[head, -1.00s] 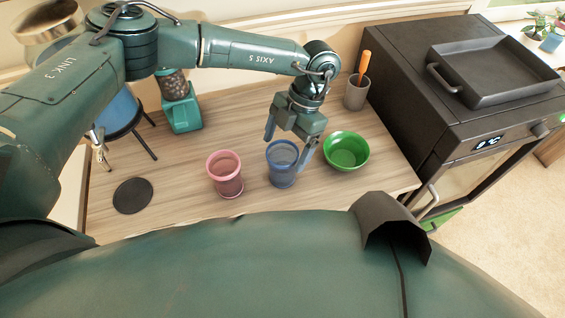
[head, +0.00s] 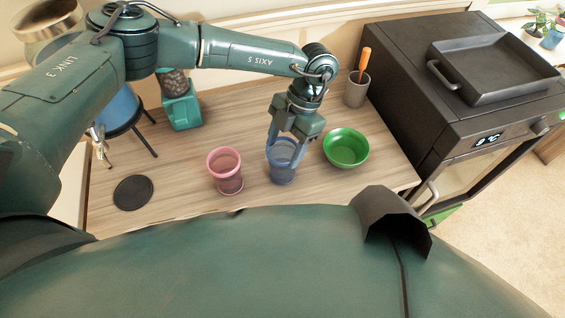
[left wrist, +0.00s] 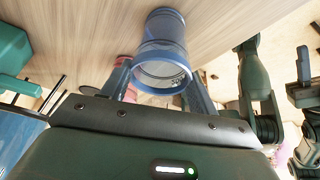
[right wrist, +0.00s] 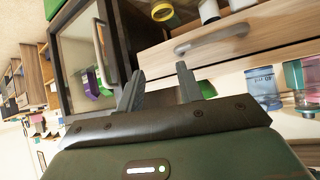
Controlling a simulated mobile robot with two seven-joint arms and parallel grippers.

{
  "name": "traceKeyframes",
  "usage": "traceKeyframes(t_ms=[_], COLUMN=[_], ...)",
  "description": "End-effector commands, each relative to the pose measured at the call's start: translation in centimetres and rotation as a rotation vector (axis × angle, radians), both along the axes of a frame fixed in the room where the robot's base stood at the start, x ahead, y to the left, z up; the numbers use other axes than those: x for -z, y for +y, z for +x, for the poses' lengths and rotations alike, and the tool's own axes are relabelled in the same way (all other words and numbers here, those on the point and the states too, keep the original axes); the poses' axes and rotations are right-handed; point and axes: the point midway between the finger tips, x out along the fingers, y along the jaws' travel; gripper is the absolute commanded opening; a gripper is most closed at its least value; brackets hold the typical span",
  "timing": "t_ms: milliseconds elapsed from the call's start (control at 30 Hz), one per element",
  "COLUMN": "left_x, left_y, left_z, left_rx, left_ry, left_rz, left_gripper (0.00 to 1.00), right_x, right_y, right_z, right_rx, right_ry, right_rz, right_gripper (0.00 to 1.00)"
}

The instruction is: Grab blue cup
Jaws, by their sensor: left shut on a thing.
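The blue cup (head: 282,172) is translucent and stands upright on the wooden counter, between the pink cup and the green bowl. My left gripper (head: 284,143) comes down from above and is shut on the blue cup, one finger on each side near its rim. In the left wrist view the blue cup (left wrist: 162,45) sits between the two fingers. My right gripper (right wrist: 158,88) shows in the right wrist view with its fingers apart and nothing between them, below the counter's front edge.
A pink cup (head: 226,172) stands close to the left, and a green bowl (head: 346,148) close to the right. A grey holder (head: 356,92) with an orange-handled tool is behind. A black round mat (head: 133,194) lies at left. A dark oven (head: 455,110) bounds the right side.

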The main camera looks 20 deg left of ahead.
Motion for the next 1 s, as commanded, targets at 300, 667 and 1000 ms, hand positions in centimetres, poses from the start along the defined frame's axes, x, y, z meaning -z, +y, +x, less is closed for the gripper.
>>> traceKeyframes(t_ms=[300,667,1000], left_x=[-0.1,-5.5,-9.9], left_y=[0.0,0.0,0.0], left_z=[0.0,0.1,0.0], left_rx=[0.000,0.001,0.000], left_ry=[-0.001,-0.004,0.000], left_rz=[-0.001,-0.002,0.000], left_gripper=[0.24,0.24,0.24], right_x=[0.0,0.5,-0.4], right_y=[0.0,0.3,0.5], right_z=[0.0,0.3,1.2], right_rx=[0.000,-0.006,-0.022], right_ry=[-0.001,-0.015,-0.055], right_rz=[0.000,0.005,0.007], right_gripper=[0.36,0.36,0.36])
